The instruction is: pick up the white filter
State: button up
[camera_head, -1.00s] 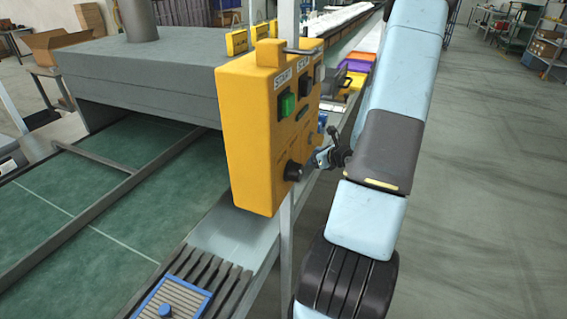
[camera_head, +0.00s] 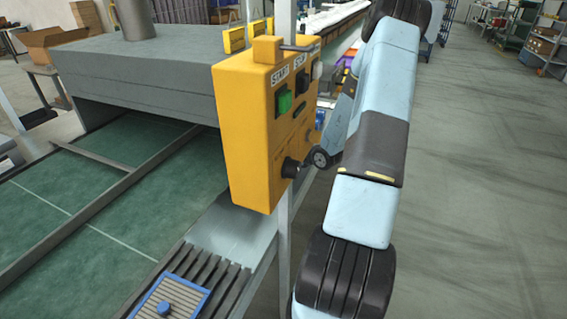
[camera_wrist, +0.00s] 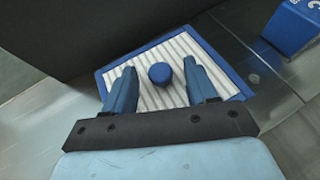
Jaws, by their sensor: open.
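The white filter (camera_wrist: 181,48) shows in the wrist view as pleated white material in a blue square frame. A round blue knob (camera_wrist: 160,74) stands at its middle. My gripper (camera_wrist: 158,70) is open, with one blue finger on each side of the knob and a gap to it on both sides. I cannot tell how high the fingertips are above the pleats. The near edge of the filter is hidden by my gripper. In the head view I cannot make out this filter or my fingers, behind the control box and my arm.
A tan filter (camera_head: 186,301) with a blue frame and knob lies at the front of the head view, by a dark slotted rack (camera_head: 222,284). The yellow control box (camera_head: 245,140) stands close to my arm. A blue object (camera_wrist: 291,27) is at the wrist view's upper right.

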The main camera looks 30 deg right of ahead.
jog(key=shift+w+f, duration=0.1)
jog(key=shift+w, duration=0.05)
grip_shut()
dwell(0.4)
